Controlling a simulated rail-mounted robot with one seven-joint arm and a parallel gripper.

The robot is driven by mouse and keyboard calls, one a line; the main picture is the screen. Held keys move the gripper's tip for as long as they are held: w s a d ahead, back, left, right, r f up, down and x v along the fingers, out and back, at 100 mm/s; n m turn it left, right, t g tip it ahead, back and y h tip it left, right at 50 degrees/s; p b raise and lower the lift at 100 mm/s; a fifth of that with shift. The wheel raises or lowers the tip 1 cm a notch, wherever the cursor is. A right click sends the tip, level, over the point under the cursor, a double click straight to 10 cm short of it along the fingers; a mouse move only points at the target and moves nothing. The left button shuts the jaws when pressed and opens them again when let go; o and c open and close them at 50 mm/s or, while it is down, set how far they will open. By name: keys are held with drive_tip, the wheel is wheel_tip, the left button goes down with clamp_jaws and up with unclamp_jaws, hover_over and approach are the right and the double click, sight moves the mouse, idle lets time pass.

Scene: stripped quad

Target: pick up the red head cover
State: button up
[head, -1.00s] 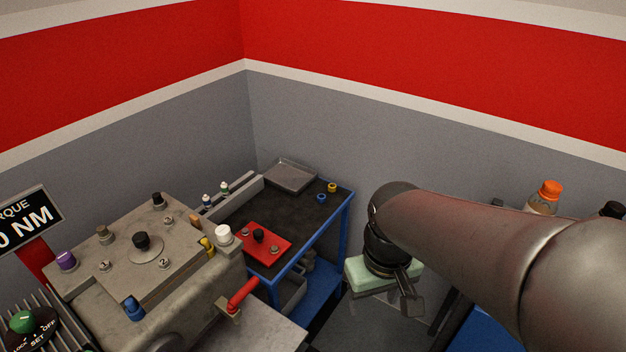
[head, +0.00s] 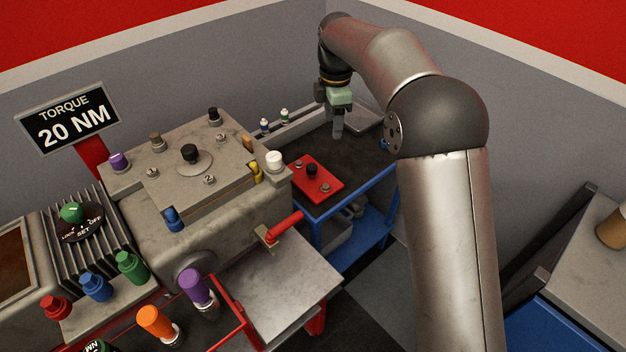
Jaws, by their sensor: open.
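The red head cover (head: 327,186) is a flat red plate with a black knob (head: 312,170) in its middle and small bolts at its corners. It lies on the dark top of a blue-framed cart (head: 345,202), right of the grey engine block. My gripper (head: 338,132) points down over the far part of the cart top, beyond the cover in the picture. It is open, and I see nothing between its fingers. It is apart from the cover, and its height above the cart top is hard to tell.
The grey engine block (head: 240,220) with knobs and bolts stands beside the cart. A red-handled lever (head: 285,226) sticks out in front. A clear tray (head: 367,117) sits at the cart's far end. Small blue-and-white and green-and-white bottles (head: 285,115) stand on a ledge behind.

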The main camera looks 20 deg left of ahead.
drive_tip(key=w+a+f+n, duration=0.1)
drive_tip(key=a+f+n, duration=0.2)
drive_tip(key=a, duration=0.2)
hover_over(311, 166)
drive_tip(key=f, duration=1)
drive_tip(key=shift+d+f, duration=0.4)
drive_tip(key=shift+a+f, duration=0.2)
drive_tip(key=shift+f, duration=1.35)
drive_tip(key=shift+a+f, duration=0.2)
drive_tip(key=shift+f, duration=1.35)
clamp_jaws()
